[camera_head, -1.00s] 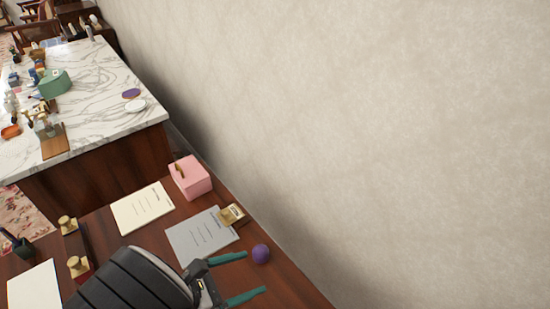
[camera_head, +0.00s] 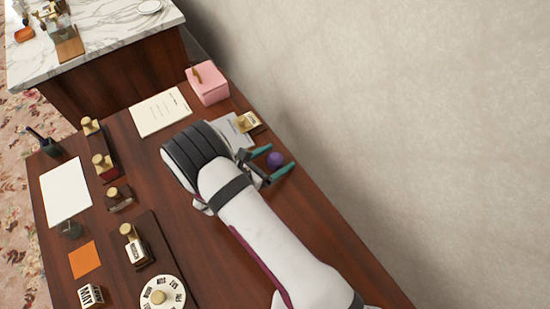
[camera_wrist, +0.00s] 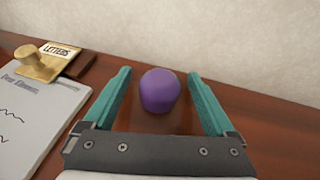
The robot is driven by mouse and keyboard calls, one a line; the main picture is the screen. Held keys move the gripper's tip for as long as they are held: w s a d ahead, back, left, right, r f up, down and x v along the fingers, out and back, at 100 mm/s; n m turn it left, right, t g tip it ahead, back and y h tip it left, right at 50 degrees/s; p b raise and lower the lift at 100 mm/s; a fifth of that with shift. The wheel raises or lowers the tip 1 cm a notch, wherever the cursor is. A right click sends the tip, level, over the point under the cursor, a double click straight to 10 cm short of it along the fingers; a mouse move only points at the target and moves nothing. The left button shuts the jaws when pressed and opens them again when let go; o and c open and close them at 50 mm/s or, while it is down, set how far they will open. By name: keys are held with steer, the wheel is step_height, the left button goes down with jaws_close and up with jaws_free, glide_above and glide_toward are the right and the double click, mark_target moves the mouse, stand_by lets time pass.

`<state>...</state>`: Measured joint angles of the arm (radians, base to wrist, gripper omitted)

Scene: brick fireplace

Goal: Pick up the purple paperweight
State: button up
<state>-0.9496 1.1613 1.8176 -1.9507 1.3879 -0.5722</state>
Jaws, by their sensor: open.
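The purple paperweight (camera_head: 275,159) is a small rounded object on the dark wood desk, near the wall side. In the wrist view the paperweight (camera_wrist: 160,90) sits between the tips of my gripper's teal fingers, with a gap on each side. My gripper (camera_head: 278,160) is open, low over the desk, its fingers on either side of the paperweight. In the wrist view my gripper (camera_wrist: 160,88) holds nothing.
A brass-handled "LETTERS" stamp (camera_wrist: 44,62) and a grey paper (camera_wrist: 35,120) lie left of my fingers. A pink box (camera_head: 208,86) stands farther back. The wall (camera_head: 400,130) rises close beyond the paperweight. Several stamps stand on the desk's left side.

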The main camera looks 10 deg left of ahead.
jaws_close()
stand_by(0.4)
